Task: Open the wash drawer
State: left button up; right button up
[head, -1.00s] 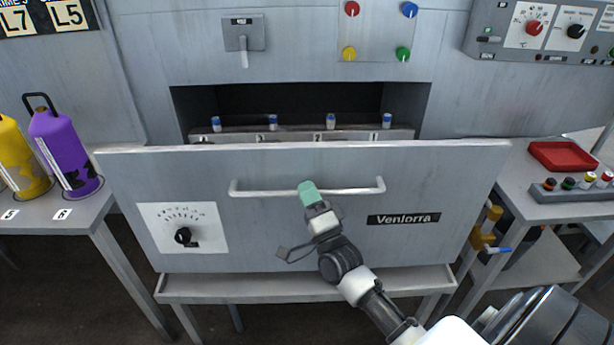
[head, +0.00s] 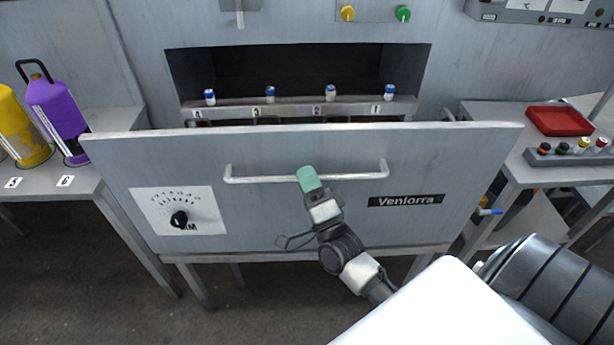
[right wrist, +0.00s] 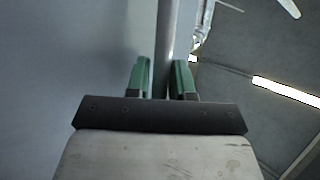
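The wash drawer (head: 285,220) is a wide grey front panel marked "Venlorra", with a dial at its left. It stands out from the machine, with a gap behind its top edge. A white horizontal bar handle (head: 255,179) runs across it. My right gripper (head: 308,179) has green fingertips and is on the middle of the handle. In the right wrist view, the handle bar (right wrist: 165,50) passes between the two green fingers (right wrist: 161,80), which look closed around it. My left gripper is not in view.
Behind the panel, a numbered rack (head: 300,106) holds several blue-capped vials before a dark opening (head: 300,75). A purple canister (head: 58,115) and a yellow one (head: 20,130) stand on the left table. A red tray (head: 558,121) lies on the right table.

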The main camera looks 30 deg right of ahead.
jog(key=o, duration=0.3)
jog(key=b+v, duration=0.2)
jog(key=v, duration=0.8)
jog(key=shift+s+b, duration=0.3)
jog(key=shift+s, duration=0.1)
jog(key=shift+f, duration=0.15)
